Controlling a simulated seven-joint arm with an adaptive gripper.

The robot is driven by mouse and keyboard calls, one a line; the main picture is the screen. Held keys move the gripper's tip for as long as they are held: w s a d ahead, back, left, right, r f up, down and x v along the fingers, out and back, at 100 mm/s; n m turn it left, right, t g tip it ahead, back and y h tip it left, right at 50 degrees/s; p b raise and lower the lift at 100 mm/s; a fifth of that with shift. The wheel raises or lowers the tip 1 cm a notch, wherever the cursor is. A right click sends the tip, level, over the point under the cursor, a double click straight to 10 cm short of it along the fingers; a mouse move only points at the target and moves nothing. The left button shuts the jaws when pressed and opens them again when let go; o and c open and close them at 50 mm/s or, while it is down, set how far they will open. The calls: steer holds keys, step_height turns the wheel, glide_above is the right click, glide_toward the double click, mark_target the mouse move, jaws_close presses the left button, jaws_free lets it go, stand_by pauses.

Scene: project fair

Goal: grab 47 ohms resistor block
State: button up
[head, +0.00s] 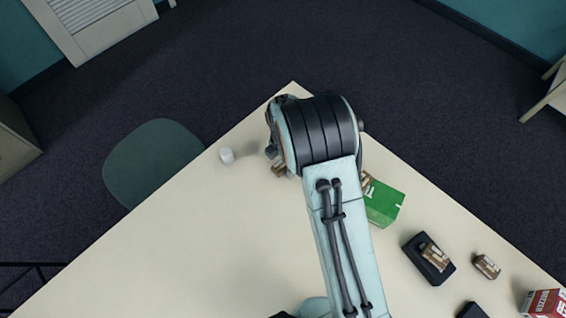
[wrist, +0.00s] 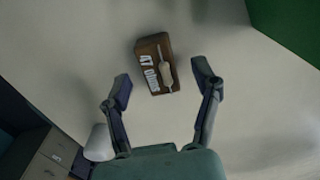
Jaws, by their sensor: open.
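A brown block (wrist: 142,49) with a pale resistor-shaped part and white lettering lies on the table in the wrist view. In the head view a brown block (head: 280,170) shows beside my arm, which hides most of my gripper. Other brown blocks are a part-hidden one (head: 366,180) by the green box, one (head: 435,256) on a black tray, and one (head: 487,266) to its right.
The green box (head: 384,204) stands right of my arm and also shows in the wrist view (wrist: 290,25). A white cup-like object (head: 227,156) stands near the table's left edge. The black tray (head: 418,243) and a red box (head: 545,303) are at right.

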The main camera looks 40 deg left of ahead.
steer(key=shift+f, duration=0.3)
jaws_close()
